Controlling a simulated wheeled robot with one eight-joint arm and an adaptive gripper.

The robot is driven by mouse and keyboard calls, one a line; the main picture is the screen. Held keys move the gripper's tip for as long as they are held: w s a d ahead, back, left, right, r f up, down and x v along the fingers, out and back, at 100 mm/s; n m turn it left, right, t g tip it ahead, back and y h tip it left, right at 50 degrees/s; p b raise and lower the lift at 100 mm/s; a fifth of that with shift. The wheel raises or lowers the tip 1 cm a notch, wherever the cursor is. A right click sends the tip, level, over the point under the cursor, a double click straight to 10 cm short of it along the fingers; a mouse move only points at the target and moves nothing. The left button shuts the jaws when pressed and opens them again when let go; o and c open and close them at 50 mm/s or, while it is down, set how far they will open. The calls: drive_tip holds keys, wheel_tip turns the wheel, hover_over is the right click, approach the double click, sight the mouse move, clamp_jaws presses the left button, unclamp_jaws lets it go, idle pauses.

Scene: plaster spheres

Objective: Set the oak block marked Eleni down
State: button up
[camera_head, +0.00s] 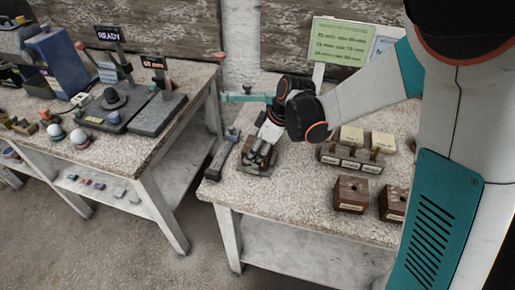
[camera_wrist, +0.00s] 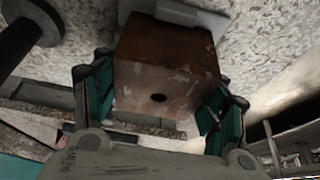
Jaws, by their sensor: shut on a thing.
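A brown wooden block (camera_wrist: 165,55) with a dark round hole sits between the two fingers of my gripper (camera_wrist: 163,80) in the wrist view. The fingers are shut on its two sides. In the head view my gripper (camera_head: 262,153) is over the near left part of the speckled table (camera_head: 300,204), with the brown block (camera_head: 258,171) under it. I cannot read a name on the held block. I cannot tell whether it touches the table.
A grey bar-shaped tool (camera_head: 221,156) lies left of my gripper. A labelled rack (camera_head: 350,160) with pale blocks stands to the right. Two labelled brown blocks, one left (camera_head: 350,193) and one right (camera_head: 393,203), stand nearer. Another bench (camera_head: 150,135) stands left across a gap.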

drive_tip(key=shift+f, duration=0.1)
drive_tip(key=o, duration=1.3)
drive_tip(key=shift+o, duration=0.2)
drive_tip(key=shift+r+p, duration=1.35)
drive_tip(key=shift+r, duration=0.7)
